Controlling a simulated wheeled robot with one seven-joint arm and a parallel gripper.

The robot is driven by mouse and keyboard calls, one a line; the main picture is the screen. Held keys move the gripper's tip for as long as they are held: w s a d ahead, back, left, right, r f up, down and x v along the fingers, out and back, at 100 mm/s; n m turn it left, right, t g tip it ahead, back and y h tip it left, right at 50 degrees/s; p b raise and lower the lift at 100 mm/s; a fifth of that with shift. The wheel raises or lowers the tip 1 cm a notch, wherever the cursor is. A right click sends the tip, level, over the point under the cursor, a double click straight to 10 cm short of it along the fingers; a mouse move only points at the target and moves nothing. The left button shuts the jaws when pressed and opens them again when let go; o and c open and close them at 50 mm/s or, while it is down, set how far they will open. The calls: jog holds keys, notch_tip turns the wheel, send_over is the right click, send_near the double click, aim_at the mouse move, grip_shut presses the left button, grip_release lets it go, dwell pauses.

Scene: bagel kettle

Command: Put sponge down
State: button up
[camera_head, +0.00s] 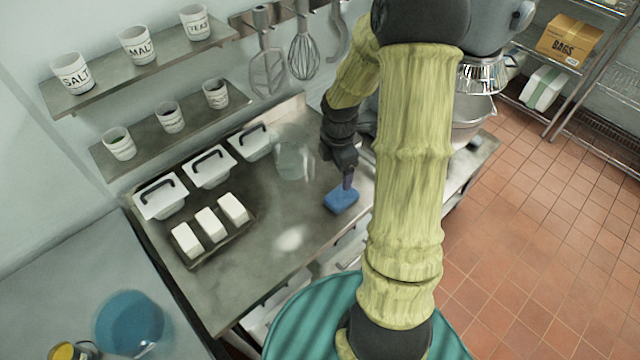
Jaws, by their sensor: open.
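A blue sponge (341,200) rests on the grey metal counter (262,267), toward its right part. My gripper (347,182) points down at the top of the sponge, right above it. Its jaws are open. The fingertips are small and partly dark in this view, and I cannot tell whether they touch the sponge.
A dark tray (200,264) with white blocks lies on the counter at left. White lidded bins (209,170) line the back, beside a clear container (292,161). A mixer (481,78) stands at right, partly behind my arm. The counter left of the sponge is clear.

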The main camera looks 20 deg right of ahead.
jog(key=s+a+r+m+t, duration=0.2)
jog(key=s+a+r+m, duration=0.7)
jog(key=m, duration=0.9)
jog(key=shift+s+a+r, duration=0.15)
jog(key=shift+s+a, duration=0.75)
jog(key=shift+s, duration=0.15)
jog(key=shift+o, duration=0.5)
jog(key=o, duration=0.3)
jog(key=shift+w, duration=0.1)
jog(key=w+d+f+n+g+b, duration=0.2)
jog(key=w+d+f, duration=0.5)
jog(key=w+d, duration=0.5)
jog(key=shift+w+d+n, duration=0.25)
jog(key=shift+d+n, duration=0.45)
jog(key=shift+n, duration=0.1)
